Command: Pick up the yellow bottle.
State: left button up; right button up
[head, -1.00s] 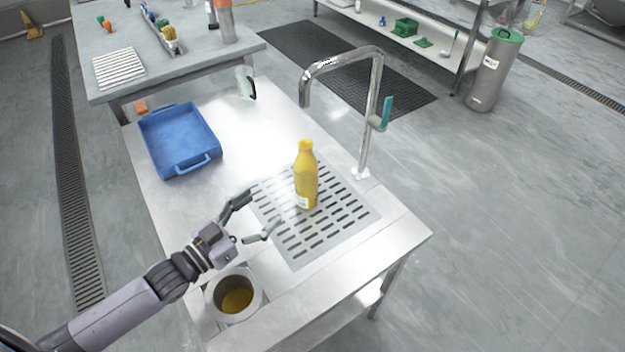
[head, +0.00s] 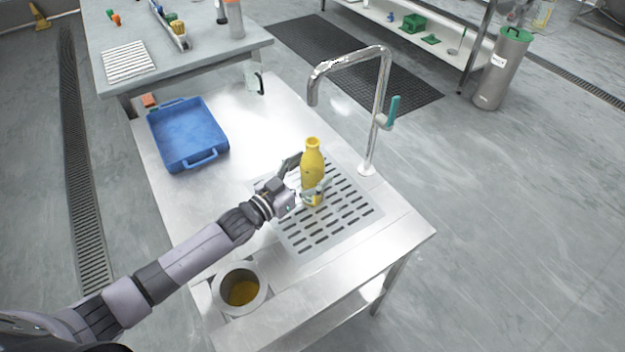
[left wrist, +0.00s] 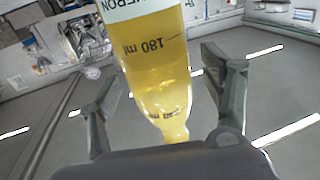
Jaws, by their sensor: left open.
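The yellow bottle (head: 312,167) stands upright on the slotted drain plate (head: 345,222). In the left wrist view the bottle (left wrist: 158,65) shows upside down with a white label and dark "180 ml" marking, between the two fingers. My left gripper (head: 310,176) is open around the bottle, one finger on each side. In the left wrist view the fingers of this gripper (left wrist: 166,92) stand apart from the bottle. My right gripper is not in view.
A tall chrome tap (head: 378,115) stands just right of the bottle. A blue tray (head: 188,134) lies at the back left of the table.

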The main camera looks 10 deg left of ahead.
pick_arm(q)
jog(key=shift+w+d, duration=0.3)
jog(key=shift+w, duration=0.1)
jog(key=c, duration=1.5)
